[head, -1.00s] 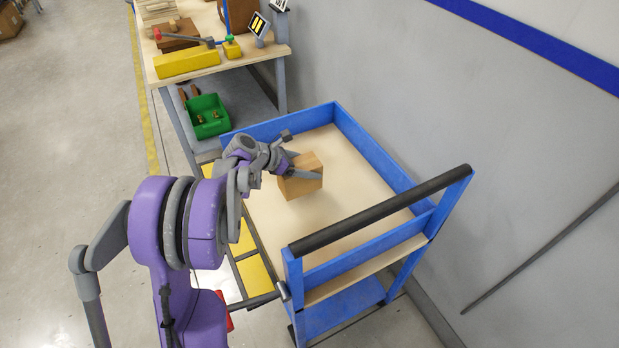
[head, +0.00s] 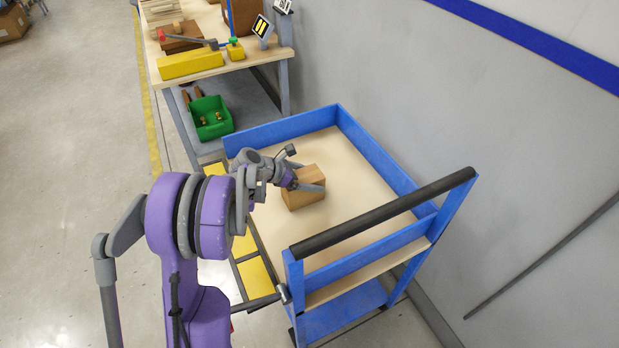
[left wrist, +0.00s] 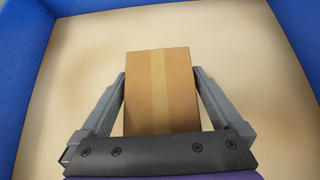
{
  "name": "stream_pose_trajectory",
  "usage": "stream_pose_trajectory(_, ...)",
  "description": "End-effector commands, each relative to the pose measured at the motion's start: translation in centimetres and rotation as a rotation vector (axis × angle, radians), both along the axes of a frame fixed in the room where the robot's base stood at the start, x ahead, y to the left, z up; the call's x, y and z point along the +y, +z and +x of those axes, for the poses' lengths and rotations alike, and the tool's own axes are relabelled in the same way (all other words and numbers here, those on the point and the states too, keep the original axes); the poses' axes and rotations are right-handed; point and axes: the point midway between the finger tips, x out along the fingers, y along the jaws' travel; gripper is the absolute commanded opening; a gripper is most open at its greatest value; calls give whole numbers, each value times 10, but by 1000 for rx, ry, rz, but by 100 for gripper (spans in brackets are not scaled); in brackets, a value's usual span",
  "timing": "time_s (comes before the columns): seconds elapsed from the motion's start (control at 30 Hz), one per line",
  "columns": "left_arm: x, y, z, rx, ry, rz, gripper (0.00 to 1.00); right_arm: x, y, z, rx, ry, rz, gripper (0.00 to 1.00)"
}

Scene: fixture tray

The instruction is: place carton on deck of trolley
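The brown carton (head: 302,199) is over the left middle part of the trolley's beige deck (head: 345,212), inside the blue rim. It looks upright and very low; I cannot tell whether its bottom touches the deck. My left gripper (head: 308,178) reaches in from the left with one finger on each side of the carton. In the left wrist view the carton (left wrist: 160,95) shows its taped face between the two grey fingertips, which meet its sides, and the deck (left wrist: 265,75) lies behind it. My right gripper is not in view.
The trolley's blue rim (head: 375,150) surrounds the deck, and its dark handle bar (head: 385,212) stands high at the near side. A workbench with a yellow block (head: 191,64) and a green bin (head: 210,118) is beyond. A grey wall (head: 480,150) is close on the right.

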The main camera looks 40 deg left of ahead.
Motion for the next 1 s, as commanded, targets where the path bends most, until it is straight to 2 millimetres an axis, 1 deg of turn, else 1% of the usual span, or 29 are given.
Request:
stream_pose_trajectory(0.1, 0, 4, -1, 0, 1, 1, 100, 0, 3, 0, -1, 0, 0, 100)
stream_pose_trajectory(0.17, 3, 7, -5, 0, 2, 0, 100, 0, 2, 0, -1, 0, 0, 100)
stream_pose_trajectory(0.27, 10, 17, -18, 1, 4, 1, 100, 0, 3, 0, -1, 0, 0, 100)
stream_pose_trajectory(0.5, 29, 50, -55, 0, 4, 1, 100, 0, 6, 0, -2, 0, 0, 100)
stream_pose_trajectory(0.7, 41, 68, -77, 0, 2, 0, 100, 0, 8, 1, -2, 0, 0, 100)
stream_pose_trajectory(0.83, 43, 74, -84, 0, 0, 0, 100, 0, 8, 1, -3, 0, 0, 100)
stream_pose_trajectory(1.0, 44, 75, -85, 0, -1, -1, 100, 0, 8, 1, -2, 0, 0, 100)
